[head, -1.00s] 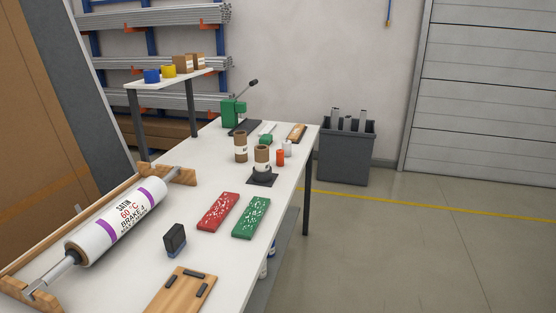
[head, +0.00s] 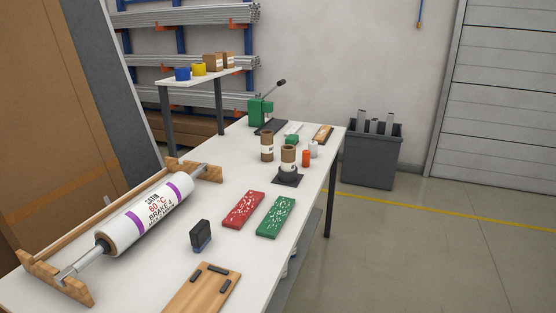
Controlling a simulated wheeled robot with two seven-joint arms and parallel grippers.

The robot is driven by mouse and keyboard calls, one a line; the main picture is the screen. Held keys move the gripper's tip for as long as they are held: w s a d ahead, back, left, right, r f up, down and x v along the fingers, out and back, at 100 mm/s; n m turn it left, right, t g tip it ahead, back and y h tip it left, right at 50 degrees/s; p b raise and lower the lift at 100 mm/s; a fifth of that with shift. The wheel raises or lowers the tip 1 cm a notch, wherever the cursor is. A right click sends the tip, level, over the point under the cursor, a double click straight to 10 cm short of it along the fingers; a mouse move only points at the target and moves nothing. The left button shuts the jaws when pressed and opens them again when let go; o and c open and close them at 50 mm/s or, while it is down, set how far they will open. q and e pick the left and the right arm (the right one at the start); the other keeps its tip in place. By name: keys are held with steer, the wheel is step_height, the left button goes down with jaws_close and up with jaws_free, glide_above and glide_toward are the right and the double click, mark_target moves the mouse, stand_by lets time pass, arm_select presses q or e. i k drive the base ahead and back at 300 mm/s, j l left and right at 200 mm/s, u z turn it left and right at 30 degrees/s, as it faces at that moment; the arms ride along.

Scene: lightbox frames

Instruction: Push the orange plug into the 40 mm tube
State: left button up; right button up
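A small orange plug (head: 306,158) stands on the white table toward its far right edge. Just left of it a brown tube with a pale label (head: 288,155) stands upright on a black base (head: 288,179). A second brown labelled tube (head: 267,146) stands upright a little behind and to the left. A white cylinder (head: 313,149) stands behind the orange plug. I cannot read the tube sizes, so I cannot tell which is the 40 mm one. Neither of my grippers is in view.
A red board (head: 243,209) and a green board (head: 275,216) lie in front of the tubes. A roll on a wooden stand (head: 150,213), a black block (head: 200,234) and a wooden board (head: 203,289) are nearer. A green press (head: 260,110) stands at the back.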

mark_target(287, 151)
steer(key=i+l+u, duration=0.1)
steer(key=u, duration=0.4)
steer(key=l+u, duration=0.25)
steer(key=u, duration=0.25)
steer(key=i+l+u, duration=0.1)
steer(key=u, duration=0.4)
steer(key=l+u, duration=0.2)
steer(key=l, duration=0.25)
steer(key=l+u, duration=0.2)
steer(key=l, duration=0.25)
steer(key=k+l+u, duration=0.25)
steer(key=l, duration=0.2)
steer(key=l+u, duration=0.2)
steer(key=l, duration=0.25)
steer(key=k+l+u, duration=0.2)
steer(key=l, duration=0.2)
steer(key=k+l, duration=0.15)
steer(key=l, duration=0.25)
steer(key=k+l, duration=0.1)
steer(key=l, duration=0.25)
steer(key=k+l, duration=0.15)
steer(key=l, duration=0.25)
steer(key=k+l+u, duration=0.1)
steer(key=l, duration=0.25)
steer(key=k+l, duration=0.15)
steer(key=l, duration=0.25)
steer(key=k+l, duration=0.15)
steer(key=l, duration=0.2)
steer(key=k+l, duration=0.15)
steer(key=l, duration=0.25)
